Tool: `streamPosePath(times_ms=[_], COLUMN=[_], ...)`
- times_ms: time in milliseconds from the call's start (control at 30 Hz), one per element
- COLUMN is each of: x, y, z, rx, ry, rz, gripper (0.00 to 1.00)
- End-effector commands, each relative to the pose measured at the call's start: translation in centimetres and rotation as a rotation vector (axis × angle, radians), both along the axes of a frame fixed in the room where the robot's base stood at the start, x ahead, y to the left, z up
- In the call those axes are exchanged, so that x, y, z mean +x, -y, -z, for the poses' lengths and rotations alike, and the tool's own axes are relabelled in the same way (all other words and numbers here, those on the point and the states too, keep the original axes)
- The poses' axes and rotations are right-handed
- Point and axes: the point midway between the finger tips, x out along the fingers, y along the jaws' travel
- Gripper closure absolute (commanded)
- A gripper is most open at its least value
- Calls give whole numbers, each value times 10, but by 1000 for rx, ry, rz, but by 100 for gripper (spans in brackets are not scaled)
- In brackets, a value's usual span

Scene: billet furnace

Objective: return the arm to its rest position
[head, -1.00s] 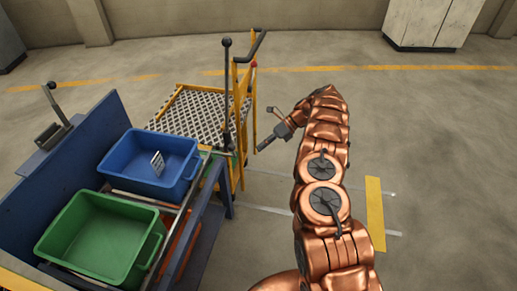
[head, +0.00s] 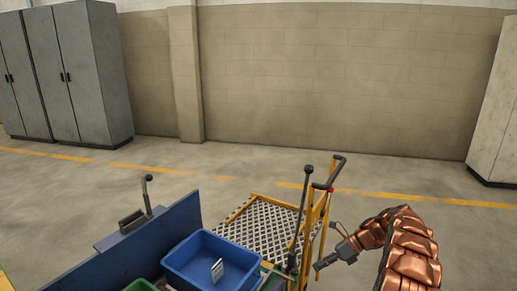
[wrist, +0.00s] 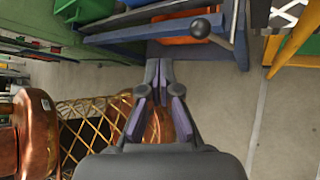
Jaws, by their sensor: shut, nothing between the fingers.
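My copper-coloured arm (head: 412,250) shows at the lower right of the head view, bent over to the left at its top. My gripper (head: 325,262) points left and down beside the yellow cart frame, apart from it as far as I can see. In the wrist view my gripper (wrist: 157,100) has its fingers close together with nothing held between them. The lower part of my arm is outside the head view.
A yellow cart with a tread-plate deck (head: 262,222) stands left of my gripper. A blue bin (head: 205,262) with a white tag and a green bin (head: 142,285) sit by a blue panel (head: 120,262). Grey cabinets (head: 85,70) stand at the back left. Floor behind is clear.

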Motion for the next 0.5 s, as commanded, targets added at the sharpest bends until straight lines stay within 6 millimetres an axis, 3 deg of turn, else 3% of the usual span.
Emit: streamPosePath(times_ms=[100,500], x=[-9,-59], y=[-19,-68], z=[-37,-129], rx=[-1,-25], ry=[73,303], rz=[-78,-354], gripper=[100,100])
